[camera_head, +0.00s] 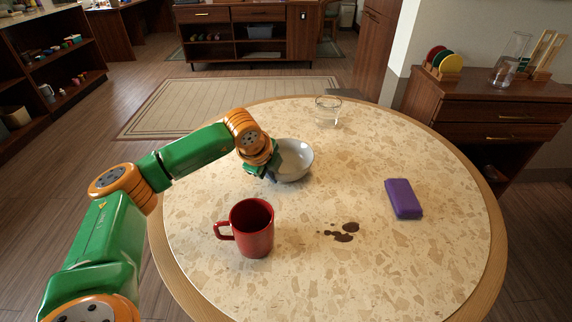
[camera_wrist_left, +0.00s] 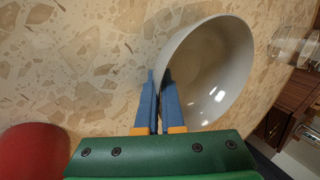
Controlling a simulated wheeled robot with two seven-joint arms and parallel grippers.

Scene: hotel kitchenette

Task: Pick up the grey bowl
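The grey bowl (camera_head: 294,160) is near the middle back of the round table, open side up. In the left wrist view the bowl (camera_wrist_left: 215,70) fills the upper right. My left gripper (camera_head: 262,172) is at the bowl's left side, its fingers partly hidden by the wrist in the head view. In the left wrist view the two blue fingers (camera_wrist_left: 160,98) are close together, one outside and one inside the bowl wall, with the rim pinched between them. The bowl appears to be at table height. My right gripper is not in view.
A red mug (camera_head: 252,228) stands at the front left of the table (camera_head: 340,290). Dark spilled spots (camera_head: 343,233) lie right of it. A purple block (camera_head: 403,199) is at the right, and a clear glass (camera_head: 327,111) at the back.

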